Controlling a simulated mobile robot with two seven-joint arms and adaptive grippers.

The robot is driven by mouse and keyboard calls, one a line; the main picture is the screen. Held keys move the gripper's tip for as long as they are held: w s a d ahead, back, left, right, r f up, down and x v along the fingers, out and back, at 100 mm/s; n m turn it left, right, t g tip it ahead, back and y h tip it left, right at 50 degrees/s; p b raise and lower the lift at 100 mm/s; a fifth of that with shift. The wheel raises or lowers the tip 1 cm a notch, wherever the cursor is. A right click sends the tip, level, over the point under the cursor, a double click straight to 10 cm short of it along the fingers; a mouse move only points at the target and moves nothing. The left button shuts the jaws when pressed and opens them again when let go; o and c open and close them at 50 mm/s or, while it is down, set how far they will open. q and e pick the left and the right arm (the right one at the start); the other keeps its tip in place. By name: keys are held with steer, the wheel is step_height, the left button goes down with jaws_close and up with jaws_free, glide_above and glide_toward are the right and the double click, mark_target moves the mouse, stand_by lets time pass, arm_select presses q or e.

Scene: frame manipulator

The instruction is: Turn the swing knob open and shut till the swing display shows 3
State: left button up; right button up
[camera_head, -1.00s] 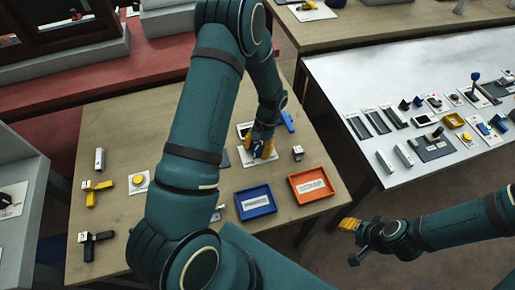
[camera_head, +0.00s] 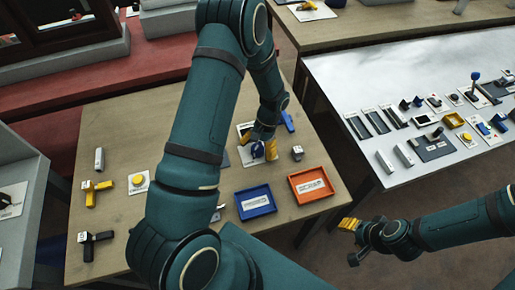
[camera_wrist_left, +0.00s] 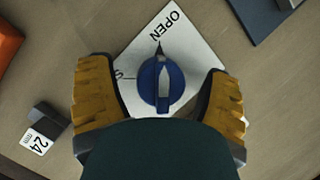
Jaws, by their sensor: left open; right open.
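A second mark on the left of the plate is partly hidden by a finger; only an S shows. My left gripper (camera_wrist_left: 160,100) is open, with one yellow finger on each side of the knob and a visible gap to it. In the head view the left gripper (camera_head: 262,138) is over the knob on the wooden table. My right gripper (camera_head: 348,224) is open and empty, off the table's right side. I cannot make out a swing display reading.
A blue tray (camera_head: 240,215) and an orange tray (camera_head: 331,193) stand nearer me. A small dark block labelled 24 (camera_wrist_left: 45,125) is beside the plate. A yellow button (camera_head: 138,180) and several tools lie on the left of the table.

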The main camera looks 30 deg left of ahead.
arm_select(q)
steer(key=v, duration=1.2)
steer(key=shift+a, duration=0.1)
steer(key=shift+r, duration=0.1)
